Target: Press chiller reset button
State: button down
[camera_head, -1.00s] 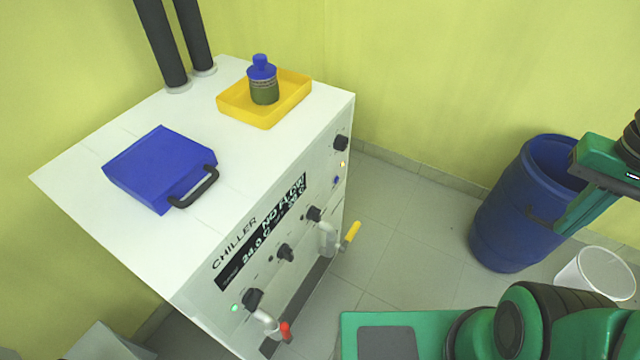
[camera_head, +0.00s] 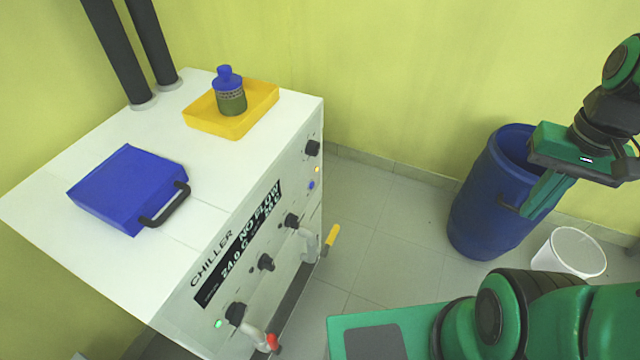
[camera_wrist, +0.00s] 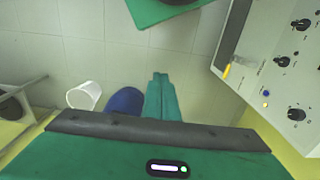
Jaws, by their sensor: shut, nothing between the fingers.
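The white chiller (camera_head: 215,240) stands at left in the head view, its front panel facing right. Its display reads "NO FLOW". A small blue button (camera_head: 311,185) sits on the panel below an amber light (camera_head: 317,169) and a black knob (camera_head: 312,148); no label on it is readable. The wrist view also shows the blue button (camera_wrist: 264,104) at right. My gripper (camera_head: 528,212) is shut and empty, pointing down in front of the blue drum, well to the right of the panel. In the wrist view its fingers (camera_wrist: 160,76) are together, apart from the chiller.
A yellow-handled valve (camera_head: 332,236) and a red-handled valve (camera_head: 271,342) stick out from the panel. A blue case (camera_head: 125,190) and a yellow tray (camera_head: 205,120) with a bottle (camera_head: 231,95) are on top. A blue drum (camera_head: 480,215) and white bucket (camera_head: 570,253) stand right. Floor between is clear.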

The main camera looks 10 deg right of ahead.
jog(key=w+a+f+n+t+y, duration=0.1)
jog(key=w+a+f, duration=0.35)
jog(key=w, duration=0.25)
jog(key=w+a+f+n+y, duration=0.1)
jog(key=w+a+f, duration=0.2)
jog(key=w+f, duration=0.4)
jog(key=w+a+f+m+t+y, duration=0.1)
jog(key=w+a+f+y, duration=0.2)
jog(key=w+a, duration=0.2)
jog(key=w+a+f+m+t+y, duration=0.1)
jog(key=w+a+f+t+y, duration=0.1)
jog(key=w+a, duration=0.4)
jog(key=shift+w+a+f+t+y, duration=0.25)
jog(key=shift+a+f+y, duration=0.35)
jog(key=shift+a+f, duration=1.3)
jog(key=shift+s+a+r, duration=0.1)
jog(key=shift+a+r, duration=0.5)
jog(key=shift+a, duration=0.1)
send_near(313, 186)
notch_tip(313, 186, down, 3)
jog(key=shift+w+a+f, duration=0.25)
jog(key=shift+w+a, duration=0.3)
jog(key=shift+a, duration=0.3)
jog(key=shift+w+a+f, duration=0.3)
jog(key=shift+w+a, duration=0.3)
jog(key=shift+a, duration=0.3)
